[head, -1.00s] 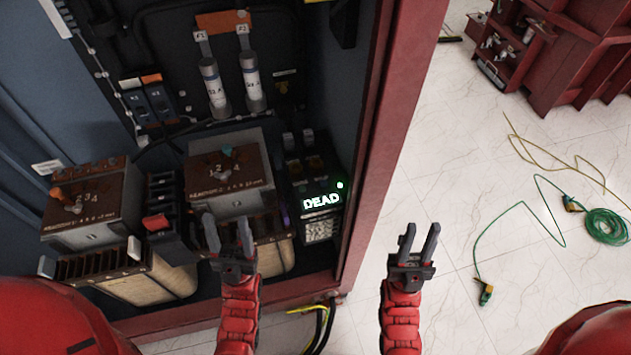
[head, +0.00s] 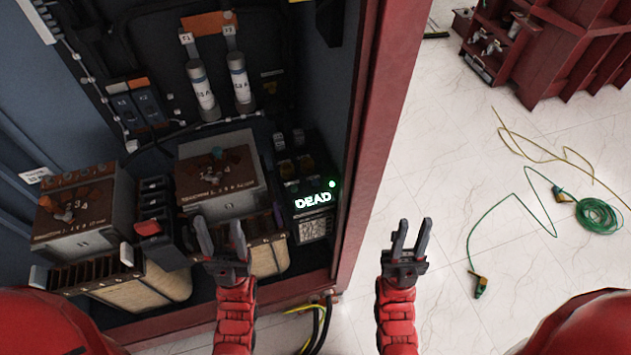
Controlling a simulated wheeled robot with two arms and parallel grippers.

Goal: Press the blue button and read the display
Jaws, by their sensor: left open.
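The lit display (head: 313,199) reads "DEAD" in white-green letters on a dark unit at the cabinet's lower right. A round green light (head: 332,183) glows just above its right end. A small teal-blue knob (head: 217,152) sits on top of the middle brown-topped transformer (head: 216,185); I cannot tell whether it is the blue button. My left gripper (head: 219,236) is open and empty, in front of that transformer and left of the display. My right gripper (head: 413,236) is open and empty, over the floor right of the cabinet. Neither gripper visibly touches the button or display.
The red cabinet frame (head: 372,150) stands between my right gripper and the display. A second transformer (head: 75,215) and a red switch (head: 147,229) are at left. Black and yellow cables lie at the cabinet's foot. A green cable (head: 598,216) lies on the open floor.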

